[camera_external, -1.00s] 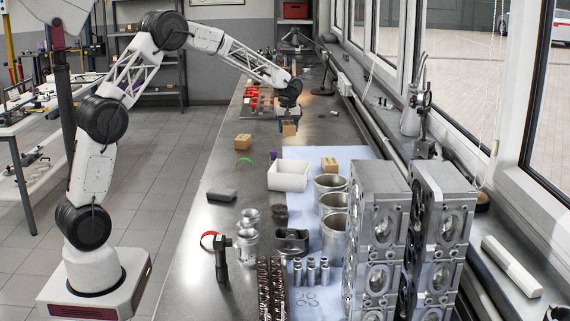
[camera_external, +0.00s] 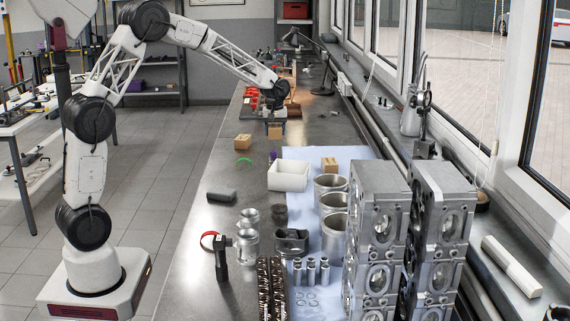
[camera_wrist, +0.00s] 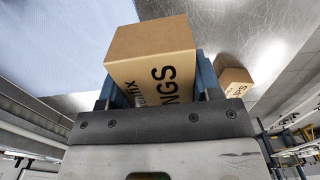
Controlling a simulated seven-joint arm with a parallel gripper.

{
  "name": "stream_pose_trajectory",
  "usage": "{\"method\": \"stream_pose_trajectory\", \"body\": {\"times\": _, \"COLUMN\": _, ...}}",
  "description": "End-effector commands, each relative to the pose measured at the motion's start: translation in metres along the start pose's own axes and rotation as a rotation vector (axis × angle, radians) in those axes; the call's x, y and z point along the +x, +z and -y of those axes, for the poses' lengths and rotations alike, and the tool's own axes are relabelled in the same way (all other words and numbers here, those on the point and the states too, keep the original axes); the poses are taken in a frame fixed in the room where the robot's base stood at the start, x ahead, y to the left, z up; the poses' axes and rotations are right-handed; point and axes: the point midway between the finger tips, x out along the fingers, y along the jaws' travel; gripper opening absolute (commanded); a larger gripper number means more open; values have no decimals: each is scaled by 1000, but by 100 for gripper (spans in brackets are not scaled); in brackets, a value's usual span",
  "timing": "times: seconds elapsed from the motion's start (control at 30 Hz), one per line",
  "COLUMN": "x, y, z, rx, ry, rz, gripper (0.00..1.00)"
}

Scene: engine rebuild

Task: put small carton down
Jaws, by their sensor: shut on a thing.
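My gripper (camera_external: 275,124) is shut on a small brown carton (camera_external: 275,132), above the far part of the workbench. In the wrist view the small carton (camera_wrist: 152,62) sits between the two finger pads, with dark lettering on its side. I cannot tell whether its underside touches the bench. A second brown carton (camera_external: 243,141) stands on the bench to the left and nearer; it also shows in the wrist view (camera_wrist: 235,82). A third brown carton (camera_external: 329,165) is on the blue mat.
A green ring (camera_external: 243,161) and a purple item (camera_external: 273,155) lie close by. Metal cylinders, pistons and engine blocks (camera_external: 375,215) fill the near right. Bare bench lies around the held carton.

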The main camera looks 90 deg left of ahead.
Motion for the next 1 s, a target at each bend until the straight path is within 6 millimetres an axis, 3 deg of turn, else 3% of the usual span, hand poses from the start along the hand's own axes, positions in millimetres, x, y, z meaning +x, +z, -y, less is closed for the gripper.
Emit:
{"method": "stream_pose_trajectory", "body": {"times": 0.47, "x": -2, "y": 75, "z": 73, "rx": 112, "ry": 1, "rz": -1, "gripper": 34}}
{"method": "stream_pose_trajectory", "body": {"times": 1.0, "x": 10, "y": 159, "z": 161, "rx": 238, "ry": 1, "rz": -1, "gripper": 34}}
